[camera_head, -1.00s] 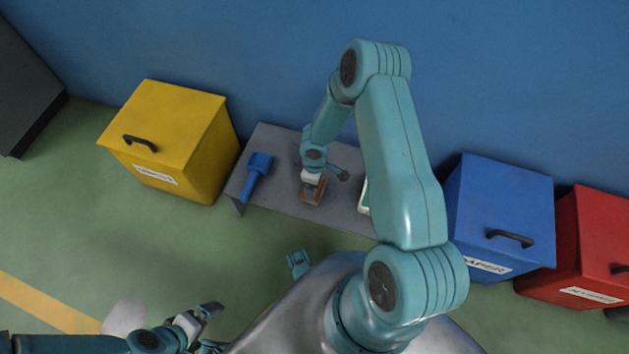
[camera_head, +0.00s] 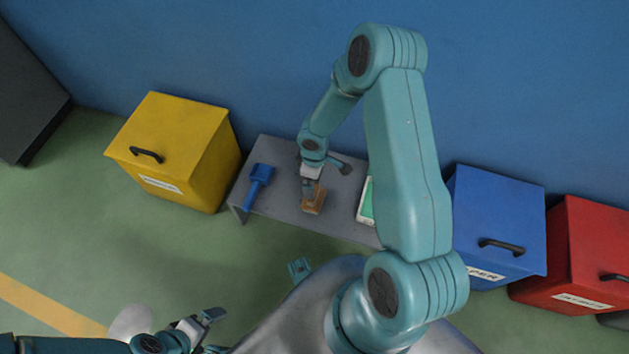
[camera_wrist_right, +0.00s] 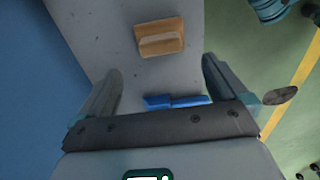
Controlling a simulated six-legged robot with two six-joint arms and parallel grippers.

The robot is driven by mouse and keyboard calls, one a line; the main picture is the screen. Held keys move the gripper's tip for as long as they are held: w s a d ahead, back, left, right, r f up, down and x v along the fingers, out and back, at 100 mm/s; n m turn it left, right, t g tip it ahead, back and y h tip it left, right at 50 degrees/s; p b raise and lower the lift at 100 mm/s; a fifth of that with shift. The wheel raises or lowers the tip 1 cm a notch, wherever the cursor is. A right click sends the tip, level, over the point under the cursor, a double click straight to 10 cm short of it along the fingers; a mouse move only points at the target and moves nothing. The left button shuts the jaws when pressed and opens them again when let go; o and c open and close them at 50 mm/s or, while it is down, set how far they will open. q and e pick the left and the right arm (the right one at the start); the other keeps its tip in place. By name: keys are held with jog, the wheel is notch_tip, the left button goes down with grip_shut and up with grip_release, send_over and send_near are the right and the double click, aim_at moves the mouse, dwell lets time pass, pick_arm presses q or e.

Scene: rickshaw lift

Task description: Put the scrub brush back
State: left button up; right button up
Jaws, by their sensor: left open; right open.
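My left gripper (camera_head: 208,320) is open and empty at the lower left, well away from the bench, over the floor.
A green-and-white item (camera_head: 366,203) lies to the right, partly behind my right arm. Yellow (camera_head: 175,150), blue (camera_head: 495,220) and red (camera_head: 575,255) bins flank the bench.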

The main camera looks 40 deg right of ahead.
jog(key=s+a+m+y, duration=0.2)
jog(key=s+a, duration=0.3)
jog(key=a, duration=0.6)
jog(key=s+a+r+m+y, duration=0.1)
jog(key=s+a+m, duration=0.4)
jog(key=a, duration=0.6)
jog(key=shift+s+r+y, duration=0.3)
jog(key=shift+s+y, duration=0.2)
jog(key=shift+s, duration=0.2)
jog(key=shift+a+r+p, duration=0.1)
jog(key=shift+p, duration=0.2)
